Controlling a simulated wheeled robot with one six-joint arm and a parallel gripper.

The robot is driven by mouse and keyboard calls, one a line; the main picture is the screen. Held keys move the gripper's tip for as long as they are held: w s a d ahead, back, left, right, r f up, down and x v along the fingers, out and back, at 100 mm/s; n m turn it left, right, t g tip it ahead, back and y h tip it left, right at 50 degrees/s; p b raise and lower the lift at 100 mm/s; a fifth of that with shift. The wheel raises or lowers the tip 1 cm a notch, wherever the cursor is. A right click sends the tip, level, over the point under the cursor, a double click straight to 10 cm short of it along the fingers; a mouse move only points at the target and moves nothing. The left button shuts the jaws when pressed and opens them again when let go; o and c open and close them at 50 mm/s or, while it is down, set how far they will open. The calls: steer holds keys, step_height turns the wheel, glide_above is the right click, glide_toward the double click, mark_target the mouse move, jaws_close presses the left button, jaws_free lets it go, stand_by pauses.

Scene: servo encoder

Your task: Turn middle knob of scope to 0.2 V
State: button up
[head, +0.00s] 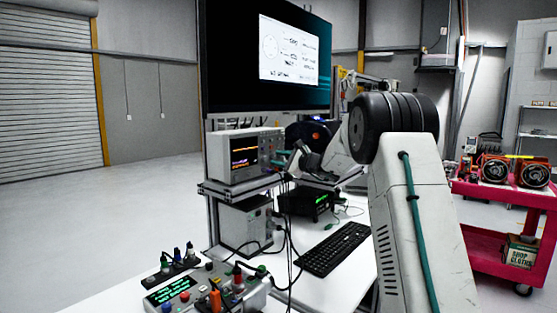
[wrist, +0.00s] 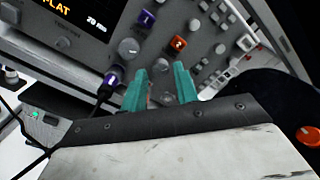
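The scope (head: 237,155) stands on a shelf of the bench, its lit screen at the left and its knobs at the right of its front. In the wrist view the scope's panel (wrist: 110,65) fills the upper part, tilted. A grey knob (wrist: 128,47) sits beside a purple button (wrist: 146,18), and an orange button (wrist: 178,43) lies to its right. My gripper (wrist: 160,72) has two teal fingers standing apart in front of the panel, with no knob clearly held between them. Part of the panel below the fingertips is hidden by the gripper. In the head view my gripper (head: 281,161) is beside the knobs.
A purple-ended cable plug (wrist: 108,84) sits in the panel left of the fingers. A large monitor (head: 265,55) hangs above the scope. A keyboard (head: 335,248), a black instrument (head: 306,203) and a control box with cables (head: 210,288) occupy the bench below.

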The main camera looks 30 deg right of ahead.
steer(key=v, duration=0.7)
steer(key=shift+w, duration=0.1)
steer(key=s+a+f+n+g+y, duration=0.1)
steer(key=s+a+f+n+g, duration=0.25)
steer(key=s+a, duration=0.35)
steer(key=s+a+f+n+g, duration=0.3)
steer(key=s+a+n+g, duration=0.15)
steer(key=s+a, duration=0.3)
steer(key=s+a+f+n+g+y, duration=0.1)
steer(key=s+a+f+n+g, duration=0.35)
steer(key=s+a, duration=0.3)
steer(key=s+a+n+g+h, duration=0.1)
steer(key=s+a+n+h, duration=0.2)
steer(key=s, duration=1.1)
steer(key=s+a+n+g+h, duration=0.2)
steer(key=s+n+h, duration=0.3)
steer(key=s, duration=0.9)
steer(key=shift+s+a+f+n, duration=0.2)
steer(key=shift+s+a+n, duration=0.2)
steer(key=shift+a+n, duration=0.4)
